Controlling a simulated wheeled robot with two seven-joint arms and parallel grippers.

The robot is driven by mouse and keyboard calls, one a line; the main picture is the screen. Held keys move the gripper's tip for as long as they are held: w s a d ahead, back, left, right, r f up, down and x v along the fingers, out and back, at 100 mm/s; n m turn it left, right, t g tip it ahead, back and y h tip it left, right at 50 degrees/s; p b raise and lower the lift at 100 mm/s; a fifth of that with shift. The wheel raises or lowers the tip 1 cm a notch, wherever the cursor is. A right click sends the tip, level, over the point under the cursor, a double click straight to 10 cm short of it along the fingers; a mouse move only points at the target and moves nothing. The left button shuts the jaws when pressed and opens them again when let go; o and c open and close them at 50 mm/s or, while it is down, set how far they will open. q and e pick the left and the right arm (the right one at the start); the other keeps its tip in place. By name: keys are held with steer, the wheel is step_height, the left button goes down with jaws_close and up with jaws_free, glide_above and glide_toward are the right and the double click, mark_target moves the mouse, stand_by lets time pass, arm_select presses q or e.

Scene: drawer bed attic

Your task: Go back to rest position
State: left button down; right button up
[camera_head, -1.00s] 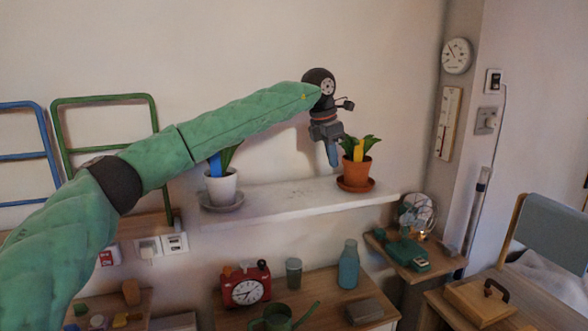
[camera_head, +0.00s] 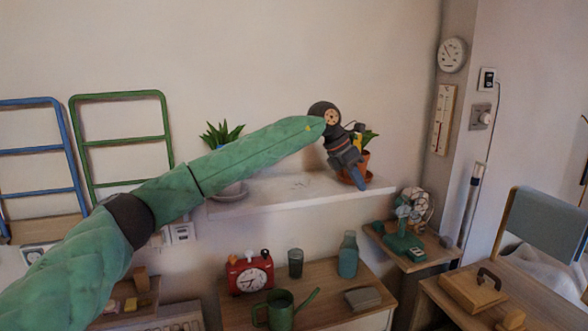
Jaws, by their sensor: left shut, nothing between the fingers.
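My left arm, in a green quilted sleeve, reaches in from the lower left across the head view. Its gripper (camera_head: 360,182) is shut and empty, pointing down and right in front of the right end of the white wall shelf (camera_head: 275,200). It overlaps the terracotta pot (camera_head: 366,163) with a plant in the picture; I cannot tell whether they touch. A second plant (camera_head: 221,135) stands on the shelf behind my forearm, its pot mostly hidden. My right gripper is not in view.
Below, a wooden table holds a red clock (camera_head: 250,273), a green watering can (camera_head: 281,309) and a teal bottle (camera_head: 348,255). A small fan (camera_head: 417,208) stands on a side shelf at right. Green (camera_head: 122,97) and blue (camera_head: 38,150) frames stand at left. The upper wall is clear.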

arm_select(q)
steer(key=s+d+f+n+g+h, duration=0.2)
steer(key=s+d+f+n+h, duration=0.2)
steer(key=s+d+f+h, duration=0.4)
steer(key=w+a+f+n+t, duration=0.2)
steer(key=a+f+n+t, duration=0.4)
steer(key=f+n+t, duration=0.5)
steer(key=w+a+f+n+t, duration=0.3)
steer(key=a+f+n+t, duration=0.35)
steer(key=n, duration=0.85)
steer(key=s+a+f+n+y, duration=0.45)
steer(key=a+f+n, duration=0.2)
steer(key=f, duration=0.45)
steer(key=s+a+f+n+y, duration=0.45)
steer(key=a+f+y, duration=0.2)
steer(key=f, duration=0.35)
steer(key=s+a+f+n+g+y, duration=0.2)
steer(key=s+a+f+n+g, duration=0.45)
steer(key=s+f, duration=1)
steer(key=s+a+f+g, duration=0.2)
steer(key=s+a, duration=0.1)
steer(key=s, duration=0.5)
steer(key=s+a+f+g, duration=0.2)
steer(key=s+a+f, duration=0.1)
steer(key=s, duration=0.5)
steer(key=s+a+f+n+g, duration=0.1)
steer(key=s+a+f+g, duration=0.2)
steer(key=s, duration=0.4)
steer(key=shift+s, duration=0.4)
